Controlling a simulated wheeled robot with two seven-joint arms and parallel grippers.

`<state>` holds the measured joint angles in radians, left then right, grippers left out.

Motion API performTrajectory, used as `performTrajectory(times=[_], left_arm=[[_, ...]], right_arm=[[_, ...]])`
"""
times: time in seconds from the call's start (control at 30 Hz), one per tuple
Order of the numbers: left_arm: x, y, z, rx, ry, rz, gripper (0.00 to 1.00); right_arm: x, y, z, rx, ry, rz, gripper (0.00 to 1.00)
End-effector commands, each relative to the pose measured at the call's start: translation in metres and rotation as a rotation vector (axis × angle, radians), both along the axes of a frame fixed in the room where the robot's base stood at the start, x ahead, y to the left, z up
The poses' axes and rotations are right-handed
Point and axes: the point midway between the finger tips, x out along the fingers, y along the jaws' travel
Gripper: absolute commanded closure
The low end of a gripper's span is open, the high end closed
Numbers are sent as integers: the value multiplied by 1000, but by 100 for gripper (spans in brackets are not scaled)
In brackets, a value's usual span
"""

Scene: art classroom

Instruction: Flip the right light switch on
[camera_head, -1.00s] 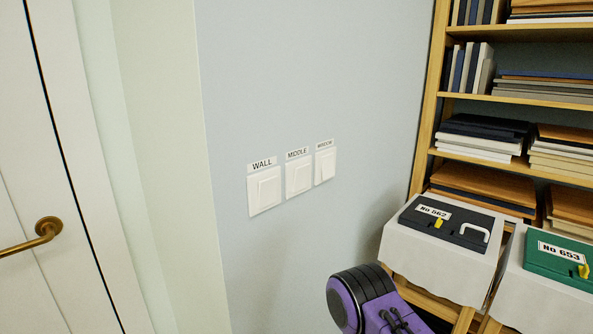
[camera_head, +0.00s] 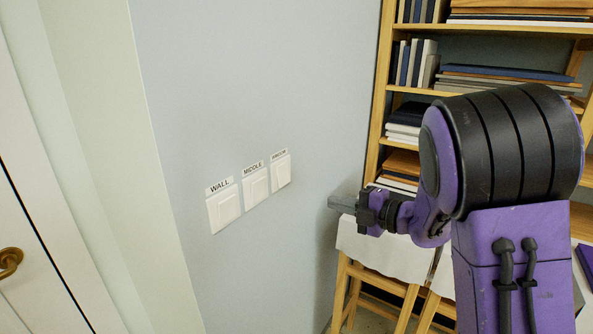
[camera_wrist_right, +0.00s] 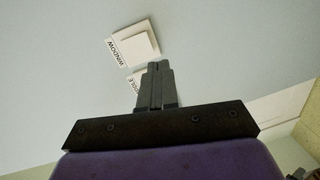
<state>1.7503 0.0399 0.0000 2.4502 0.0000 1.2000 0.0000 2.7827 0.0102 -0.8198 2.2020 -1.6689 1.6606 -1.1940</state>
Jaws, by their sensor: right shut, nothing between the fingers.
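Three white light switches sit in a row on the pale wall in the head view. They are labelled WALL (camera_head: 224,208), MIDDLE (camera_head: 256,187) and WINDOW (camera_head: 281,172), the WINDOW one being the rightmost. My right gripper (camera_head: 336,203) is shut and empty, to the right of the WINDOW switch and a little lower, apart from it. In the right wrist view the shut fingertips (camera_wrist_right: 158,66) point toward the wall, with the WINDOW switch (camera_wrist_right: 133,43) beyond them. The fingers partly hide the MIDDLE label. My left gripper is out of view.
A wooden shelf (camera_head: 384,70) with books and boards stands right of the switches. A cloth-covered stand (camera_head: 362,242) is below my right gripper. A white door (camera_head: 30,240) with a brass handle (camera_head: 10,262) is at the left. The wall around the switches is clear.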

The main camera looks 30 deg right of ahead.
Motion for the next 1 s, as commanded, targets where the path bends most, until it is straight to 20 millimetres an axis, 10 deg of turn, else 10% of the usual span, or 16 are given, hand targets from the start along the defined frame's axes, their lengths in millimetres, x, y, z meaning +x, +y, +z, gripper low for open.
performTrajectory(times=[0.1,0.5,1.0], left_arm=[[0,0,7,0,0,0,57],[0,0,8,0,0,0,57],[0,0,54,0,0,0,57]], right_arm=[[-15,-8,34,-118,-57,50,100],[-13,-6,35,-139,-60,61,100],[77,32,26,-137,-57,64,100]])
